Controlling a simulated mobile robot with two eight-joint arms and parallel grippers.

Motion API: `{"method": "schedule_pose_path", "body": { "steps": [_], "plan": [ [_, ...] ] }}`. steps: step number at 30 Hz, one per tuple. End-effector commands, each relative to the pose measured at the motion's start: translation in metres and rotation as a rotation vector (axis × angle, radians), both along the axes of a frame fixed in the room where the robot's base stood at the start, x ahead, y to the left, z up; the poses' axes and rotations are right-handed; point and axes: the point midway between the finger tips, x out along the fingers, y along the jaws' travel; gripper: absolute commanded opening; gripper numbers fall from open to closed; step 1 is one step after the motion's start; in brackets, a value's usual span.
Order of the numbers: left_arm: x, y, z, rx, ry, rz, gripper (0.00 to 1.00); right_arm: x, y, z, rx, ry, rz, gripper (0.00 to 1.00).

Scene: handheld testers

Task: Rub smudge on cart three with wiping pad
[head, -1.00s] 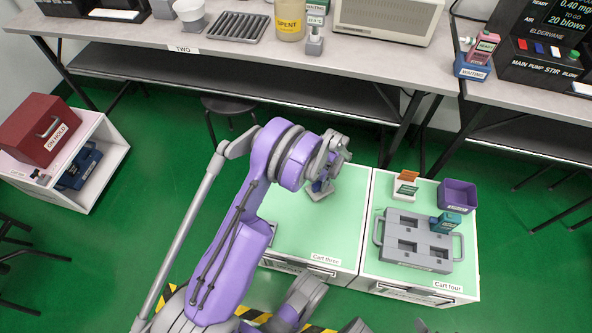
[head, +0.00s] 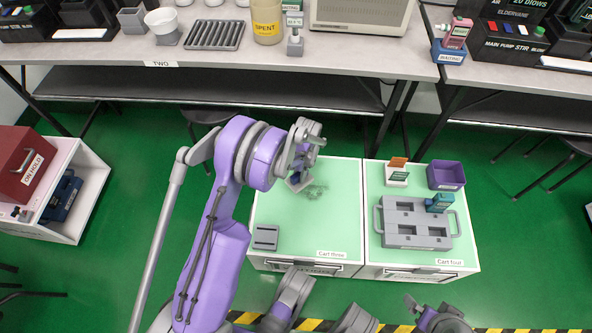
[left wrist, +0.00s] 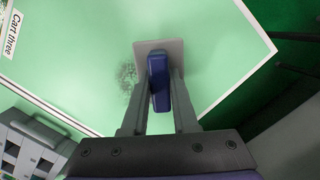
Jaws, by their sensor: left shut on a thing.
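Cart three (head: 285,215) has a pale green top. A faint dark smudge (head: 317,190) lies on it near the far edge; it also shows speckled in the left wrist view (left wrist: 128,82). My left gripper (left wrist: 158,100) is shut on the blue handle of the wiping pad (left wrist: 150,46), which has a flat grey base. The pad is beside the smudge, close to its left in the head view. I cannot tell whether the base touches the top. In the head view my left gripper (head: 299,172) is partly hidden by its wrist. Part of my right arm shows at the bottom right; its fingers are not clear.
A grey slotted holder (head: 265,237) stands at cart three's left front. Cart four (head: 375,255) adjoins on the right, with a grey handled tray (head: 392,241), a purple bin (head: 445,163) and a teal tester (head: 439,202). A bench (head: 200,60) stands behind. Cart three's middle is clear.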

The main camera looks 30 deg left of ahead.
Motion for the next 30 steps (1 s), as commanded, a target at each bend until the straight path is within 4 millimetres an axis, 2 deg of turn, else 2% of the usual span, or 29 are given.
{"method": "schedule_pose_path", "body": {
  "steps": [13, 30],
  "plan": [
    [0.0, -0.009, 0.042, 0.0, 0.0, 0.001, 0.0, -0.004, 0.0, 0.023, 0.0, -0.005, 0.0, 1.0],
    [0.0, -0.011, 0.048, -0.001, 0.0, 0.003, 0.0, -0.004, 0.0, 0.025, 0.0, -0.005, 0.0, 1.0]
  ]
}}
